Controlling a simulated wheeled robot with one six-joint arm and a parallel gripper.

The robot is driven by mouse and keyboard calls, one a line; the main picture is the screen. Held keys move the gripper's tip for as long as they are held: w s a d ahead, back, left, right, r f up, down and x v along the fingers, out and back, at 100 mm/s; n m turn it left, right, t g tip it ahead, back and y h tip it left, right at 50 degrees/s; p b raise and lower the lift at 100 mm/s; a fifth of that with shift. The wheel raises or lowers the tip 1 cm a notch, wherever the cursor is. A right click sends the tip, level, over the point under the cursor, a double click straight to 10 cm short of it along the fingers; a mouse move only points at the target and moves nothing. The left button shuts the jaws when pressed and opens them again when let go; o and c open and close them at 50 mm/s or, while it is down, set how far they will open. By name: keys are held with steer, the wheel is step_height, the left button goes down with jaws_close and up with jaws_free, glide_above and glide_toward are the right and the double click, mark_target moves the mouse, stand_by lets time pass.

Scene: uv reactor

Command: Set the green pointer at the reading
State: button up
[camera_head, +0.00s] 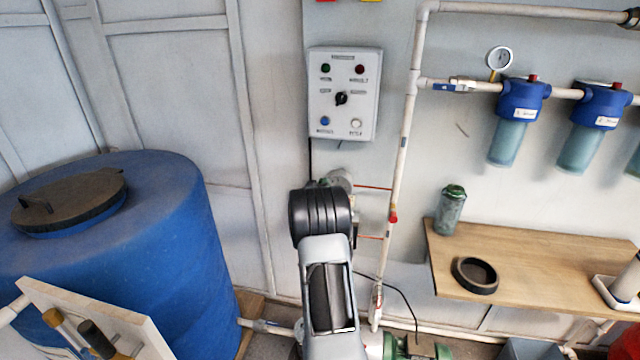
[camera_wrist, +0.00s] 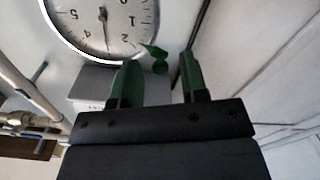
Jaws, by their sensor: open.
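A round white gauge dial (camera_wrist: 85,22) with dark numerals and a thin dark needle (camera_wrist: 106,30) is at the top left of the wrist view, partly cut off and upside down. The green pointer (camera_wrist: 158,66) shows at the dial's lower right edge, with a green tip slanting toward the dial. My gripper (camera_wrist: 159,62) is open, its two green fingers on either side of the pointer in the picture, with gaps to both. I cannot tell whether the pointer is at fingertip depth. In the head view my arm hides the gripper, and I cannot make out this dial.
A control box (camera_head: 343,95) hangs on the wall above my arm. A vertical white pipe (camera_head: 405,150) runs close on the right. A blue tank (camera_head: 150,240) stands left. A wooden shelf (camera_head: 540,250) holds a green jar (camera_head: 451,212) and a black ring-shaped dish (camera_head: 474,276).

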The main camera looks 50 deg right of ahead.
steer(key=shift+w+d, duration=0.3)
steer(key=shift+d, duration=0.15)
jaws_close()
stand_by(0.4)
